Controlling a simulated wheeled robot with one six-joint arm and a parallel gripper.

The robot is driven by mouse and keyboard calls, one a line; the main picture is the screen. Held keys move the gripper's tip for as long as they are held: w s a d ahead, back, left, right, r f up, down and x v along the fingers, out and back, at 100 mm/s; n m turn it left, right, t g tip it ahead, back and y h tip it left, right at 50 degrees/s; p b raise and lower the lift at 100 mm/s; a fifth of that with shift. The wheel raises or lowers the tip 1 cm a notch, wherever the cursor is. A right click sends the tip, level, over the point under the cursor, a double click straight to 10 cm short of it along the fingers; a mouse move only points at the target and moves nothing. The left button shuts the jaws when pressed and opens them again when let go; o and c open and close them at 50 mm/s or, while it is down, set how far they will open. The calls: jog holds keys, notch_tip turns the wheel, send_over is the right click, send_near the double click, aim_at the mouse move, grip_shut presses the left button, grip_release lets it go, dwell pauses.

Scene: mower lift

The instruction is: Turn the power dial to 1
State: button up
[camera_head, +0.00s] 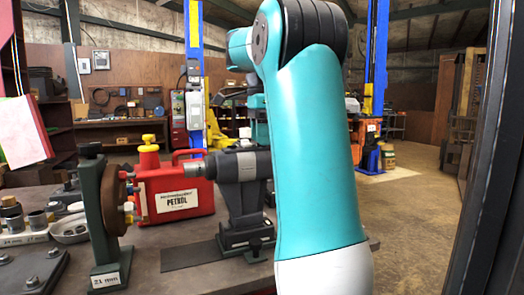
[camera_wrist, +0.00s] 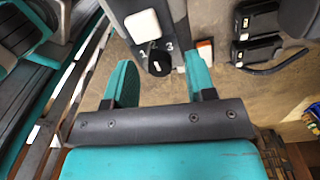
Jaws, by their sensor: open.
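The power dial (camera_wrist: 159,63) is a round black knob with a pale mark on its face, at the end of a grey control box (camera_wrist: 125,8) in the wrist view. Small white figures stand beside it; one looks like a 3. I cannot tell which figure the mark points to. A white square button (camera_wrist: 143,25) is on the same box. My gripper (camera_wrist: 158,74) is open, its teal fingers on either side of the dial in the picture, with visible gaps. Contact and depth cannot be judged. In the head view my arm hides the gripper and dial.
A red petrol can (camera_head: 178,195), a grey vise-like tool (camera_head: 240,170) and a dark green stand (camera_head: 103,215) are on the workbench (camera_head: 165,285). A blue and yellow post (camera_head: 375,60) stands behind. Black blocks (camera_wrist: 257,48) show right of the dial. Open floor (camera_head: 415,220) lies at right.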

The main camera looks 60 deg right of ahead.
jog(key=shift+f, duration=0.1)
jog(key=c, duration=0.9)
jog(key=shift+c, duration=0.2)
jog(key=shift+n, duration=2.7)
jog(key=o, duration=0.9)
jog(key=shift+o, duration=0.2)
